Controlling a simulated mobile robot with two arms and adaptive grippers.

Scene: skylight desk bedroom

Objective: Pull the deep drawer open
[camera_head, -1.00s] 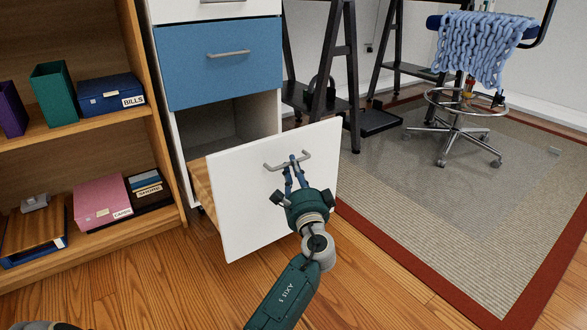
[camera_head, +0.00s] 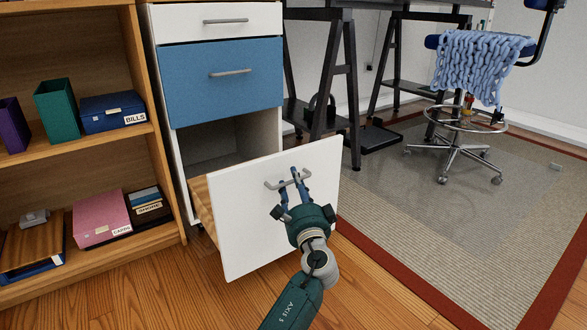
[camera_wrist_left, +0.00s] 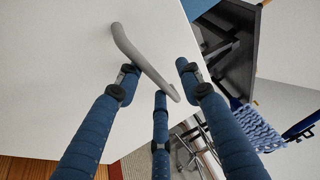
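The deep drawer is the lowest of the cabinet. Its white front (camera_head: 250,235) stands well out from the cabinet, with a wooden side (camera_head: 202,203) showing and a dark opening behind. Its grey bar handle (camera_head: 272,186) is near the top of the front. It also shows in the left wrist view (camera_wrist_left: 127,45). My left gripper (camera_head: 291,180) has its blue fingers at the handle. In the left wrist view the bar passes between the spread fingertips (camera_wrist_left: 158,78). Whether they press on it I cannot tell. My right gripper is not in view.
A blue drawer (camera_head: 224,82) and a white drawer (camera_head: 215,22) above are closed. A wooden bookshelf (camera_head: 95,150) with boxes stands left. A rug (camera_head: 430,240), a black trestle desk (camera_head: 352,90) and a chair (camera_head: 466,150) are right. Wooden floor lies in front.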

